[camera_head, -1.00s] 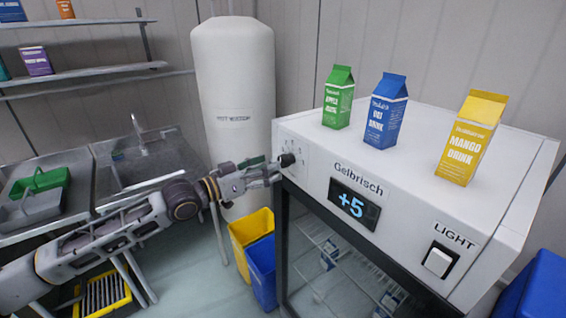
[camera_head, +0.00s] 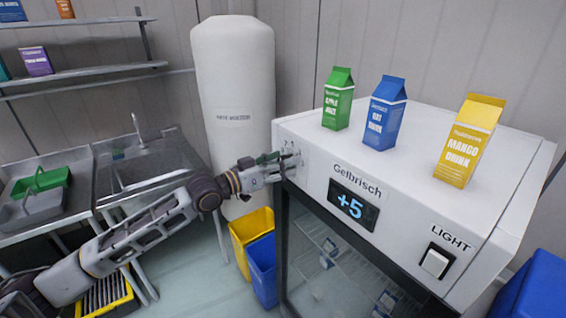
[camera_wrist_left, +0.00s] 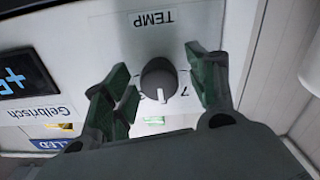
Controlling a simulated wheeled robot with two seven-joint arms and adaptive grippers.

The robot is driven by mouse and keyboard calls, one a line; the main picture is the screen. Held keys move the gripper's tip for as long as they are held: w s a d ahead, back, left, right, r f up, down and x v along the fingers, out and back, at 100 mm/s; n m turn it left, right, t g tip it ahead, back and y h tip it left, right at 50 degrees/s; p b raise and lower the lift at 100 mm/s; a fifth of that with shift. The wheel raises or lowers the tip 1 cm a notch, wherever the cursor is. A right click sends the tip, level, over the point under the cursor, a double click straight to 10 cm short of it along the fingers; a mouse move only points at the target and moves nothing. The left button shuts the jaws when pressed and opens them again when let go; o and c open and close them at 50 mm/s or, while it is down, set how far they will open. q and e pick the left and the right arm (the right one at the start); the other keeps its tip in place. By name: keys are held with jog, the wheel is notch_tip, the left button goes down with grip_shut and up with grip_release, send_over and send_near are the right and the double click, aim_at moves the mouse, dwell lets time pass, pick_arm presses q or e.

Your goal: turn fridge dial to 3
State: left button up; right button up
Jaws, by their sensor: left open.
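The fridge dial (camera_wrist_left: 158,80) is a dark round knob on the white panel under an upside-down TEMP label (camera_wrist_left: 155,18) in the left wrist view. Its white pointer line faces the bottom of that picture, and a 7 shows to its right. My left gripper (camera_wrist_left: 160,84) is open, with green-padded fingers on both sides of the dial; I cannot tell if they touch it. In the head view the left gripper (camera_head: 280,168) is at the fridge's (camera_head: 400,165) left front corner and hides the dial. The display (camera_head: 353,205) reads +5. My right gripper is not in view.
Green (camera_head: 338,100), blue (camera_head: 385,112) and yellow (camera_head: 470,140) cartons stand on the fridge top. A LIGHT switch (camera_head: 436,262) is at the panel's right. A white tank (camera_head: 233,90) stands behind my gripper. Yellow (camera_head: 243,235) and blue (camera_head: 263,270) bins stand below it.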

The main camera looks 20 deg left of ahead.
pick_arm(q)
jog(key=shift+w+d, duration=0.3)
jog(key=c, duration=1)
jog(key=shift+c, duration=0.2)
jog(key=shift+m, duration=0.4)
jog(key=m, duration=0.2)
jog(key=shift+m, duration=0.3)
jog(key=shift+r+m+p, duration=0.1)
jog(key=shift+m+p, duration=0.25)
jog(key=shift+m, duration=1.85)
